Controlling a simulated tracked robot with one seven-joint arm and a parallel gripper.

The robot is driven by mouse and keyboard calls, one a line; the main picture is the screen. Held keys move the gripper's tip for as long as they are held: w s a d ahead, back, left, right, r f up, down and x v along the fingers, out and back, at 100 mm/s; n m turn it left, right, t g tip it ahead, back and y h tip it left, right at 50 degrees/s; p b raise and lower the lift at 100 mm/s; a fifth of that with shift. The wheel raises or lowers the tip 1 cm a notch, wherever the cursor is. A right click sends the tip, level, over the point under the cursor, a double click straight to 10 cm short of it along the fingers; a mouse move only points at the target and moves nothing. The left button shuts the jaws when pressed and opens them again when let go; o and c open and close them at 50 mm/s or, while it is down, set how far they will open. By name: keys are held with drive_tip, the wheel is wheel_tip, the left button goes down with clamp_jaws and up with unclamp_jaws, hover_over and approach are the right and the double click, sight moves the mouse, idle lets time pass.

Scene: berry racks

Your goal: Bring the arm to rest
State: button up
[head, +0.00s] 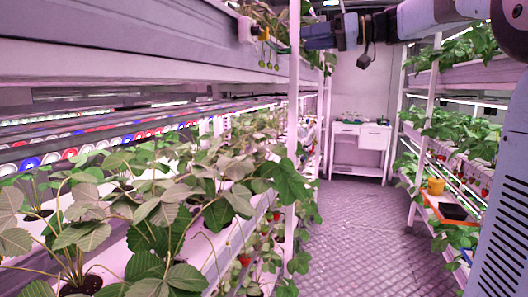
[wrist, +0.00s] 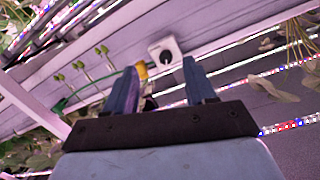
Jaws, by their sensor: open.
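My arm (head: 420,18) reaches in from the upper right of the head view and lies nearly level across the top of the aisle. My gripper (head: 308,36) is at its left end, beside the upper rack and a pale post. In the wrist view my gripper (wrist: 160,72) has its two blue fingers apart. No object is held between them. Beyond the fingertips are a small white box (wrist: 165,52) on the rack's side and a yellow piece (wrist: 141,70). The gap between fingertips and box is hard to judge.
The left rack holds leafy plants (head: 150,215), with a post (head: 293,100) by the aisle. Small green fruit (wrist: 80,65) hangs near my gripper. The right rack has an orange tray (head: 446,222) and a yellow cup (head: 436,186). The aisle floor (head: 360,230) is clear.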

drive_tip(key=s+f+m+h, duration=0.65)
drive_tip(key=s+f, duration=0.65)
drive_tip(key=f, duration=0.4)
drive_tip(key=s+d+f+m+h, duration=0.2)
drive_tip(key=s+d+f+h, duration=0.2)
drive_tip(key=s+f, duration=0.3)
drive_tip(key=s+d+f+m+h, duration=0.1)
drive_tip(key=s+d+f+h, duration=0.4)
drive_tip(key=f, duration=0.8)
drive_tip(key=s, duration=0.3)
drive_tip(key=shift+m+g, duration=0.3)
drive_tip(key=shift+m, duration=0.05)
